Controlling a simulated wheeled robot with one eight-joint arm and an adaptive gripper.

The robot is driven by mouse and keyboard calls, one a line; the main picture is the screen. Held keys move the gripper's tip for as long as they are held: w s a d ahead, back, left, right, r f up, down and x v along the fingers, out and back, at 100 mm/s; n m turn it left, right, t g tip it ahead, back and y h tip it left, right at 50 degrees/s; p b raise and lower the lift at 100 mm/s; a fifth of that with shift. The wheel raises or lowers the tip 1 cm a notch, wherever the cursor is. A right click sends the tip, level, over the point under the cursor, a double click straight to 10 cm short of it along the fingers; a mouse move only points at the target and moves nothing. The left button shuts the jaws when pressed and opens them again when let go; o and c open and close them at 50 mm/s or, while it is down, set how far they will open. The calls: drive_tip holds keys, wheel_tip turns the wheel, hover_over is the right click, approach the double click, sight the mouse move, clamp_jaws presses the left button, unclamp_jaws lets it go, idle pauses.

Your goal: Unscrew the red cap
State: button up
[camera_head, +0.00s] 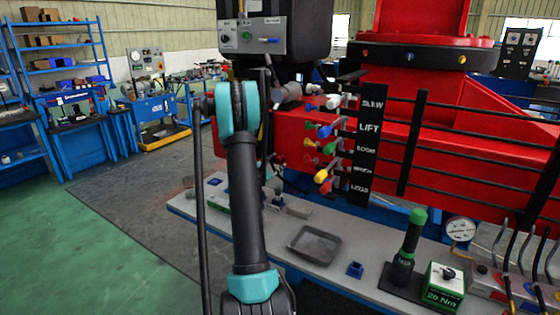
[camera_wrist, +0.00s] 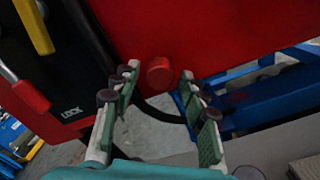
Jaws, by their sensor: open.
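In the wrist view, a round red cap (camera_wrist: 160,71) sits low on a red steel surface (camera_wrist: 190,30) of the crane. My gripper (camera_wrist: 159,88) is open, with two fingers with green pads spread on either side of the picture. The cap appears between and beyond the fingertips, and no finger is seen touching it. The distance left to the cap is hard to tell. In the head view, my arm stands in front of the left end of the red beam (camera_head: 420,150). I cannot make out the cap or my gripper clearly there.
Coloured levers stand beside a label panel (camera_head: 369,140). Below, the grey bench holds a tray (camera_head: 315,244) and a green-topped tool (camera_head: 408,248).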

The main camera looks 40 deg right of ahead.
drive_tip(key=m, duration=0.5)
drive_tip(key=shift+m, duration=0.3)
drive_tip(key=m, duration=0.5)
clamp_jaws()
idle(0.6)
drive_tip(key=n, duration=0.4)
drive_tip(key=shift+n, duration=0.5)
